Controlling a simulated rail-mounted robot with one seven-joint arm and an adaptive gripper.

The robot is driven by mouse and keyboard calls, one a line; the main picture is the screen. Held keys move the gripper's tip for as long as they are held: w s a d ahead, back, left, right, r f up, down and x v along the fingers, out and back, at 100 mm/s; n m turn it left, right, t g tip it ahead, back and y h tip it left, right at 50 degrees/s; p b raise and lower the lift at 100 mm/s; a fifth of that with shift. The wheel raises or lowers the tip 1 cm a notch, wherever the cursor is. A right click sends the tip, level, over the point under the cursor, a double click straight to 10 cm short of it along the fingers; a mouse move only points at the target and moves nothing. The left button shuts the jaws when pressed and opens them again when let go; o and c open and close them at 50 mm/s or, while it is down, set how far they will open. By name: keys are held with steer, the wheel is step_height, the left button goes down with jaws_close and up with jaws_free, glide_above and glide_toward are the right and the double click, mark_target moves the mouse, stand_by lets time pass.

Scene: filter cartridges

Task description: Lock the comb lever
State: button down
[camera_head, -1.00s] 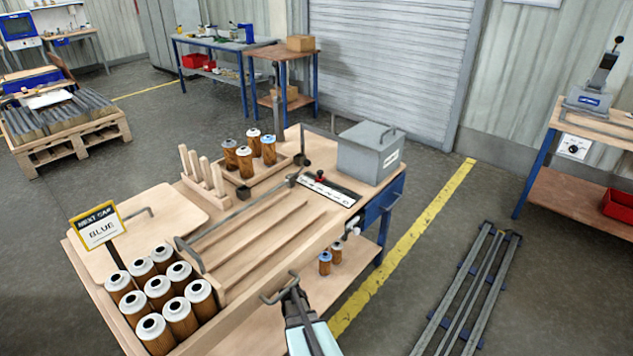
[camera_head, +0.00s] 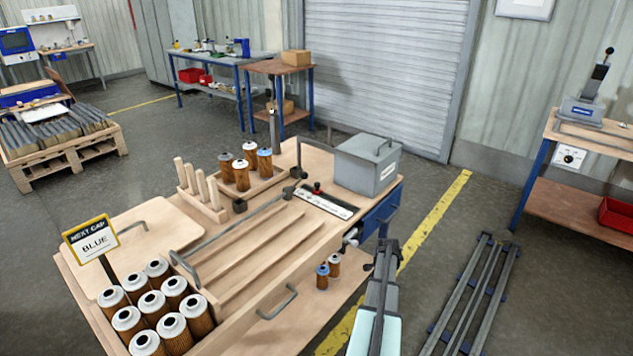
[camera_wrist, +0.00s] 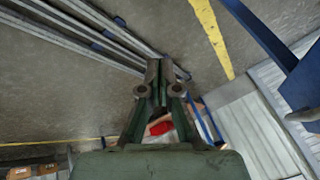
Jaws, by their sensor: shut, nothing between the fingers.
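A grooved wooden board (camera_head: 250,245) on the bench carries a long grey bar (camera_head: 235,225) with bent ends, running from front left to back right; which part is the comb lever I cannot tell for sure. A dark upright lever (camera_head: 273,128) stands at the bench's back edge. My gripper (camera_head: 384,250) is off the bench's right front side, apart from the bar and the upright lever. In the wrist view, my gripper's fingers (camera_wrist: 158,82) are together and empty, with floor beyond them.
White-topped cartridges (camera_head: 153,302) stand at the front left beside a "NEXT CAP BLUE" sign (camera_head: 91,242). Several capped cartridges (camera_head: 242,178) sit in a back tray. A grey box (camera_head: 367,165) is at the right. Metal rails (camera_head: 468,300) lie on the floor.

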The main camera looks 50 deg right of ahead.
steer(key=s+d+r+m, duration=0.2)
steer(key=d+r, duration=0.1)
steer(key=d, duration=0.2)
steer(key=w+r+m+t+y, duration=0.1)
steer(key=w+r+m+t, duration=0.1)
steer(key=w+r, duration=0.3)
steer(key=w+a+r+m+t+y, duration=0.1)
steer(key=w+r+m+t, duration=0.1)
steer(key=w+r, duration=0.3)
steer(key=w+r+m+t+y, duration=0.1)
steer(key=w+r+m+t, duration=0.1)
steer(key=w+r, duration=0.3)
steer(key=shift+w+a+m+t+y, duration=0.3)
steer(key=shift+w+a+t, duration=0.15)
steer(key=shift+t, duration=0.45)
steer(key=w+r, duration=0.1)
steer(key=r, duration=0.1)
steer(key=w+a+r+t, duration=0.1)
steer(key=r, duration=0.1)
steer(key=w+r+t+y, duration=0.1)
steer(key=r, duration=0.1)
steer(key=shift+w+a+m, duration=0.15)
steer(key=shift+w+m, duration=0.15)
steer(key=shift+m, duration=0.1)
steer(key=w+a+r+n+t+y+p, duration=0.1)
steer(key=w+a+r+t+y, duration=0.2)
steer(key=w+a+r, duration=0.2)
steer(key=shift+w+a+r+t+y, duration=0.15)
steer(key=shift+a+r+t+y, duration=0.2)
steer(key=shift+a+r, duration=0.45)
